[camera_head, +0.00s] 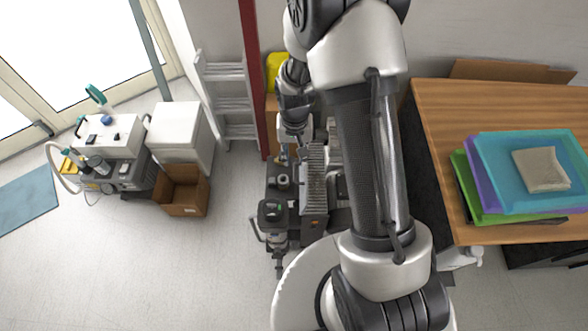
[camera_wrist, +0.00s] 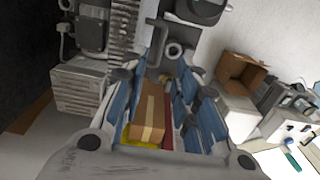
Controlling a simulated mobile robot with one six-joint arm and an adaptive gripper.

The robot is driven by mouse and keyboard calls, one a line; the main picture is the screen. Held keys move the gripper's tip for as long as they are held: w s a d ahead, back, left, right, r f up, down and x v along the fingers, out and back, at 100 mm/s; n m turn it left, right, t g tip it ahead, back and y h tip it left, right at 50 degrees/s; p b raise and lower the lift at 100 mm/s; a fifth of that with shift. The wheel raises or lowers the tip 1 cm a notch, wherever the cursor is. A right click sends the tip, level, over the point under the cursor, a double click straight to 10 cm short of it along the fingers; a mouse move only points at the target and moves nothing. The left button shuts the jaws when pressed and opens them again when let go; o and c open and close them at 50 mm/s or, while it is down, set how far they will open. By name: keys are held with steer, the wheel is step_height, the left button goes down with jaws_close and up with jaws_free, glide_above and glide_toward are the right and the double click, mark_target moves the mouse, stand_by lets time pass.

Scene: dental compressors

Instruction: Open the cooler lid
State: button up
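A white box with a flat white top, which looks like the cooler (camera_head: 180,128), stands on the floor left of centre in the head view. Its top looks shut. In the wrist view a white box (camera_wrist: 238,120) beside an open carton seems to be the same one, partly hidden by my gripper. My gripper (camera_head: 286,158) hangs right of the cooler, apart from it, above the compressor area. In the wrist view its blue-padded fingers (camera_wrist: 165,70) stand apart with a gap between them. A taped carton shows through that gap, farther off and not held.
An open cardboard box (camera_head: 182,192) sits in front of the cooler. A cart with equipment (camera_head: 110,140) stands to its left. A ladder (camera_head: 228,100) and a red post (camera_head: 256,75) stand between cooler and arm. Compressors (camera_head: 312,185) are below my arm. Floor at lower left is clear.

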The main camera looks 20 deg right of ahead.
mark_target(294, 172)
step_height(294, 172, down, 9)
steer(key=shift+r+b, duration=0.1)
steer(key=shift+b, duration=0.6)
steer(key=shift+c, duration=0.5)
jaws_close()
